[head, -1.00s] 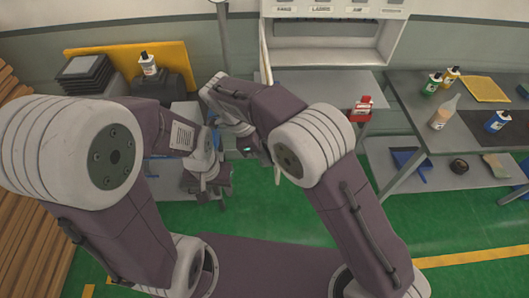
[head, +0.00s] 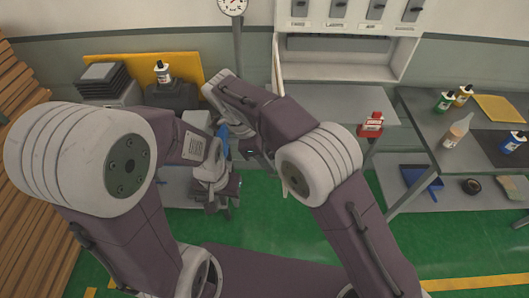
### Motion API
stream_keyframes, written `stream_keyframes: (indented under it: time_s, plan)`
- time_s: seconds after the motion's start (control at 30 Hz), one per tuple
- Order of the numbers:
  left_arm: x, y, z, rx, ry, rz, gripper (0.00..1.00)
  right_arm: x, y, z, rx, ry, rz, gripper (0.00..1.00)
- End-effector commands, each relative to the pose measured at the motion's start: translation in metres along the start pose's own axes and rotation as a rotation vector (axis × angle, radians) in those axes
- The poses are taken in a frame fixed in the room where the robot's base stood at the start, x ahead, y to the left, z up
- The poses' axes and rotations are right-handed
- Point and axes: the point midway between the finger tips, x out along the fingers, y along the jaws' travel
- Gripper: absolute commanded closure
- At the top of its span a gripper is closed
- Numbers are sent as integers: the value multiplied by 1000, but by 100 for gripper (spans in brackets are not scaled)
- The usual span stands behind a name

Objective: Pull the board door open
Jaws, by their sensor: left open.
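The white board (head: 350,58) on the back wall shows an open front with a row of grey switches. Its door (head: 278,66) stands out from the board's left edge, seen almost edge-on as a thin pale strip. Its lower part goes behind my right arm, and a pale strip shows again below the arm. My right gripper (head: 262,164) is mostly hidden behind its own arm near the door; its fingers and any contact cannot be made out. My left gripper (head: 222,203) is open and points down, left of the door and apart from it.
A bench (head: 420,105) at the right carries bottles and a yellow tray (head: 497,108). Planks (head: 30,150) line the left. Green floor (head: 300,238) is clear between.

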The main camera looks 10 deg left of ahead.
Motion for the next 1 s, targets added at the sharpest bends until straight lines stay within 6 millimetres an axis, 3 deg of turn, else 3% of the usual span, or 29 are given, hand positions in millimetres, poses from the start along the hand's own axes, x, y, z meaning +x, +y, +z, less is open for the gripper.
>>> stream_keyframes:
  time_s: [0.1, 0.3, 1.0]
  plan:
    - [-3, 0, 0, 0, 0, 0, 55, -24, 0, 1, -1, -2, -2, 67]
    - [-9, 0, -1, 0, 0, 0, 55, -46, 1, 0, -1, 1, 1, 67]
    - [-10, 0, -1, 0, 0, 0, 55, -51, 1, 0, -2, 1, 2, 67]
